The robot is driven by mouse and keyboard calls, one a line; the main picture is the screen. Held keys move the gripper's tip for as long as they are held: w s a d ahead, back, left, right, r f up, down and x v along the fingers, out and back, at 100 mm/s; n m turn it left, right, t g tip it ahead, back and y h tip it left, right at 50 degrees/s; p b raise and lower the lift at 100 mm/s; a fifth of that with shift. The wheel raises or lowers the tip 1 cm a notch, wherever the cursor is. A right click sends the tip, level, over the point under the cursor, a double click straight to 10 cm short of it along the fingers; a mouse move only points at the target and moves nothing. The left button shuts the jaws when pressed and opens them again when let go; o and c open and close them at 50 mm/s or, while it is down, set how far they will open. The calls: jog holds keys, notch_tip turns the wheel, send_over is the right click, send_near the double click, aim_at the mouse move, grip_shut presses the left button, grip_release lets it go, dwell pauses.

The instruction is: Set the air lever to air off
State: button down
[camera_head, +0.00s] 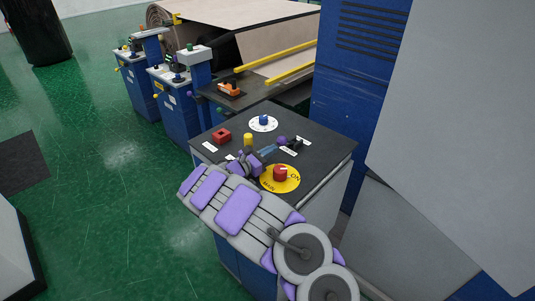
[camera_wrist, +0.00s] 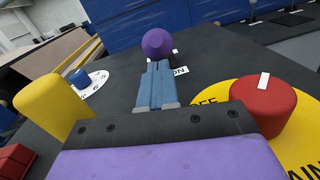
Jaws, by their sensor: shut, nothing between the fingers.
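The air lever shows as a purple ball knob (camera_head: 281,140) at the right of the dark control panel top (camera_head: 225,125), beside a small dark mount. In the wrist view the purple knob (camera_wrist: 157,43) stands straight beyond my fingertips, with a label reading "ON" partly hidden behind the fingers. My gripper (camera_head: 270,149) reaches over the panel from the front. Its blue fingers (camera_wrist: 156,66) are shut with nothing between them. The tips are close to the knob; I cannot tell whether they touch it. The lever's shaft is mostly hidden.
A red rotary switch (camera_head: 280,172) on a yellow disc is close to the right of my wrist. A yellow button (camera_head: 248,139), a red block (camera_head: 222,136) and a blue knob on a white dial (camera_head: 263,122) share the panel. A blue cabinet (camera_head: 355,75) rises behind.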

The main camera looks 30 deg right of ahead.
jog(key=shift+a, duration=0.15)
jog(key=shift+r, duration=0.1)
jog(key=shift+d+r+y+p, duration=0.4)
jog(key=shift+d+p, duration=0.05)
jog(key=shift+p, duration=0.4)
jog(key=shift+d+r+y+p, duration=0.1)
jog(key=shift+r+y+p, duration=0.2)
jog(key=shift+p, duration=0.3)
jog(key=shift+r+g+y+p, duration=0.15)
jog(key=shift+g+y+p, duration=0.15)
jog(key=shift+y+p, duration=0.6)
